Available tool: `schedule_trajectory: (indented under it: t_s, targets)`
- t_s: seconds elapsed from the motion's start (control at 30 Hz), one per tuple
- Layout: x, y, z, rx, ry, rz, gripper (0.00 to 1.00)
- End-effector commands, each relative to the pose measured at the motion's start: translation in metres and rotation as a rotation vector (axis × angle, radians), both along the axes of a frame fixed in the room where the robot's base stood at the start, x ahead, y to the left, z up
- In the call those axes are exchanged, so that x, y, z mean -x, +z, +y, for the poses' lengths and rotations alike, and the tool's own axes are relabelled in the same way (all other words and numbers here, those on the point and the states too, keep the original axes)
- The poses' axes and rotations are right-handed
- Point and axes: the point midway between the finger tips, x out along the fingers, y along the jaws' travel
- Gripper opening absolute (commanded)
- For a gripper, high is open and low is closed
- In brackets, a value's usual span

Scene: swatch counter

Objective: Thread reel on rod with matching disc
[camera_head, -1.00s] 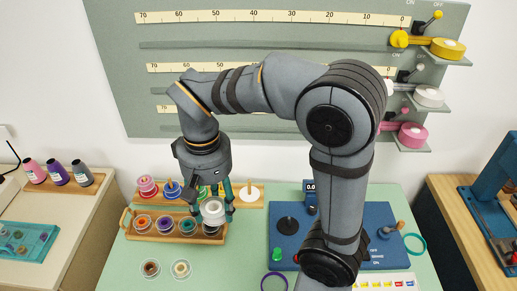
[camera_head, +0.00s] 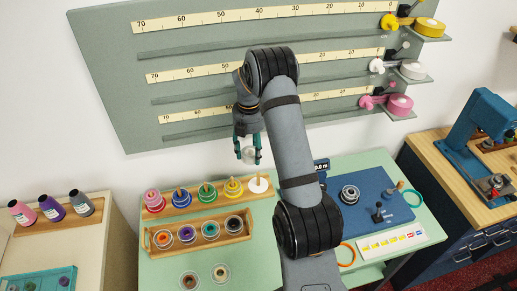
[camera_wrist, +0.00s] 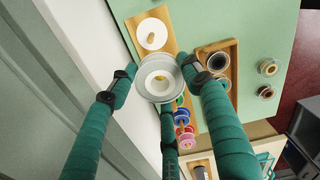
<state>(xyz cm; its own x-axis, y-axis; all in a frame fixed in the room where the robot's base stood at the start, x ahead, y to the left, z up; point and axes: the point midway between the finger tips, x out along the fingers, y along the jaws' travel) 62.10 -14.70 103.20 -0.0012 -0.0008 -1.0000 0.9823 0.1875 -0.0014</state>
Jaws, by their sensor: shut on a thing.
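My gripper (camera_head: 248,154) is shut on a white reel (camera_head: 253,157) with a clear rim, which also shows between the fingers (camera_wrist: 175,68) in the wrist view (camera_wrist: 147,87). The reel is held in the air near the back edge of the counter. The white disc, at the right end, lies just below the held reel in the head view. In the wrist view the white disc (camera_wrist: 152,24) and its rod are clear of the reel.
A wooden tray (camera_head: 150,243) with several reels stands in front of the rack. Two small reels (camera_head: 189,281) (camera_head: 220,272) lie on the green counter. A blue machine base (camera_head: 385,186) stands to the right. The sloped wall board (camera_head: 110,80) rises behind.

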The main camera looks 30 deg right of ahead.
Motion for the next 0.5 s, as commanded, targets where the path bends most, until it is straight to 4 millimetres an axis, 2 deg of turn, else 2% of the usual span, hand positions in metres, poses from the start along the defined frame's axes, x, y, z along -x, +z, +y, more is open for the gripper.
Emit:
schedule_trajectory:
  t_s: [0.1, 0.2, 0.5]
  targets:
    - [-0.004, -0.015, -0.019, -0.002, 0.144, 0.001, 0.24]
    - [-0.005, -0.024, -0.028, -0.001, 0.221, -0.001, 0.24]
    - [-0.005, -0.042, -0.033, -0.002, 0.264, -0.002, 0.24]
